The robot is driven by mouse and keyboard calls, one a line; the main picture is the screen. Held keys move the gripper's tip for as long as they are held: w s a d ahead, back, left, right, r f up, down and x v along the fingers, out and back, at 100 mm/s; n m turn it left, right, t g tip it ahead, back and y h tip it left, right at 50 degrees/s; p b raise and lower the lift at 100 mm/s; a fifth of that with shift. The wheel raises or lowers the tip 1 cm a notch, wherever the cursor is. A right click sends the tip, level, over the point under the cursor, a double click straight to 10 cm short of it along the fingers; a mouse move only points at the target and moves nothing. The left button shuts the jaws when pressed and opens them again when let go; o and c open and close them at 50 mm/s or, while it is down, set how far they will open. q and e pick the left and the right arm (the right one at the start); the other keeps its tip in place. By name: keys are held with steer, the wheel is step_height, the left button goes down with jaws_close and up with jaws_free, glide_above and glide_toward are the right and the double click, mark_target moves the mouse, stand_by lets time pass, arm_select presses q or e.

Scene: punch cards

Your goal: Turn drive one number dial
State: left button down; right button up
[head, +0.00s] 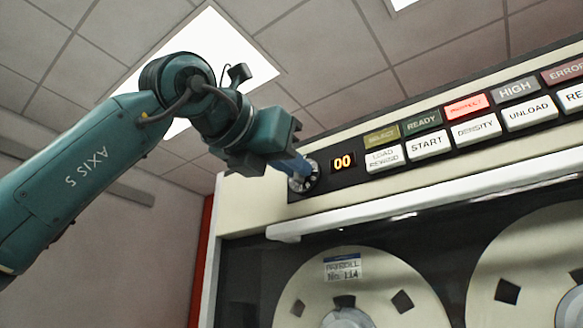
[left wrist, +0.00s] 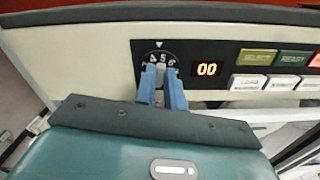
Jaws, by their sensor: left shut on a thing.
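The round black number dial (head: 304,176) sits at the left end of the drive's dark control strip, beside an orange display (head: 342,161) reading 00. My left gripper (head: 294,166) reaches it from the left, and its blue fingers are shut on the dial's knob. In the left wrist view the dial (left wrist: 148,57) shows white numbers, with 5 near the white triangle mark above it. The gripper's two blue fingers (left wrist: 162,85) stand on either side of the pale knob and hide the dial's lower part. My right gripper is not in view.
Right of the display is a row of lamps and buttons, including START (head: 427,145) and a lit red lamp (head: 466,105). Below are a pale ledge (head: 400,207) and tape reels (head: 380,290) behind a window. Open room lies left of the cabinet.

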arm_select(q)
steer(key=shift+f+n, duration=0.1)
steer(key=shift+n, duration=1)
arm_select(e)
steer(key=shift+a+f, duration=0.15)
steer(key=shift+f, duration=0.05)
arm_select(q)
steer(key=shift+b, duration=0.3)
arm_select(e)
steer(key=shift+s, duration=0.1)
arm_select(q)
steer(key=c, duration=1.5)
jaws_free()
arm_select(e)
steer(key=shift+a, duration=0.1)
